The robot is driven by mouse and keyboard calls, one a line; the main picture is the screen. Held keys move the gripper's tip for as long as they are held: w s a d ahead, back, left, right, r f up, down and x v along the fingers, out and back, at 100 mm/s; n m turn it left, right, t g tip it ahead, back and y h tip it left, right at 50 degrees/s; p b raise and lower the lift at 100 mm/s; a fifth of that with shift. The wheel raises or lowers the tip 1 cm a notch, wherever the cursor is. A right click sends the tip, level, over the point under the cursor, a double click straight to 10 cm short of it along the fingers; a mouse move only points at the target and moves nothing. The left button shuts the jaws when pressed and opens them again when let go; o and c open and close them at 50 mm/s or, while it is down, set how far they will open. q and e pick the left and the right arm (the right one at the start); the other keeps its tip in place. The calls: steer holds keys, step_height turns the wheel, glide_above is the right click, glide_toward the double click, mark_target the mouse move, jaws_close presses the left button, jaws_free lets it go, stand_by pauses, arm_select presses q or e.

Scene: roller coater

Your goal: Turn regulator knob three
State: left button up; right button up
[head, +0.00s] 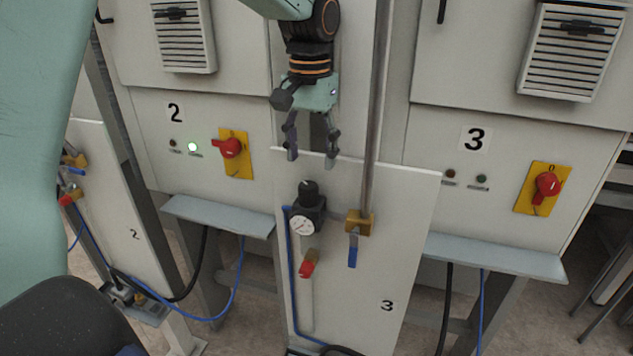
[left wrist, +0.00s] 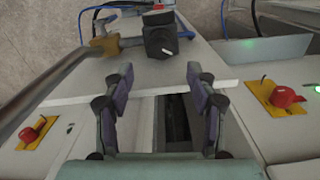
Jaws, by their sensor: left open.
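Regulator knob three is the black knob (head: 309,193) on top of the regulator with a round gauge (head: 302,225), on the white panel marked 3 (head: 400,270). My left gripper (head: 311,158) is open and empty, pointing down above the knob, with a gap between its fingertips and the knob. In the left wrist view the knob (left wrist: 160,41) shows beyond and between the open fingertips (left wrist: 160,80), clear of both. My right gripper is not in view.
A vertical metal pipe (head: 376,120) runs close to the right of the gripper, down to a brass valve with a blue handle (head: 353,250). A red-handled valve (head: 309,263) sits below the gauge. Cabinets 2 and 3 carry red rotary switches (head: 231,148) (head: 547,185).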

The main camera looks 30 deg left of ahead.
mark_target(308, 184)
arm_select(q)
steer(key=shift+s+a+f, duration=0.1)
steer(key=shift+a+f, duration=0.1)
steer(key=f, duration=0.1)
steer(key=s+f, duration=0.2)
steer(key=f, duration=0.1)
steer(key=shift+d+p, duration=0.3)
steer(key=shift+p, duration=0.1)
steer(key=f, duration=0.1)
steer(key=w+f, duration=0.1)
steer(key=f, duration=0.1)
steer(key=shift+w+a, duration=0.1)
steer(key=shift+w, duration=0.15)
steer(key=shift+w+a+f, duration=0.15)
steer(key=shift+s, duration=0.3)
steer(key=shift+s+d+r, duration=0.2)
steer(key=shift+s+r, duration=0.15)
steer(key=shift+s, duration=0.05)
steer(key=shift+c, duration=1.1)
steer(key=shift+w, duration=0.25)
steer(key=c, duration=0.3)
steer(key=shift+w+a+f, duration=0.15)
steer(key=shift+w+f, duration=0.15)
steer(key=c, duration=0.3)
steer(key=shift+s, duration=0.1)
steer(key=c, duration=0.3)
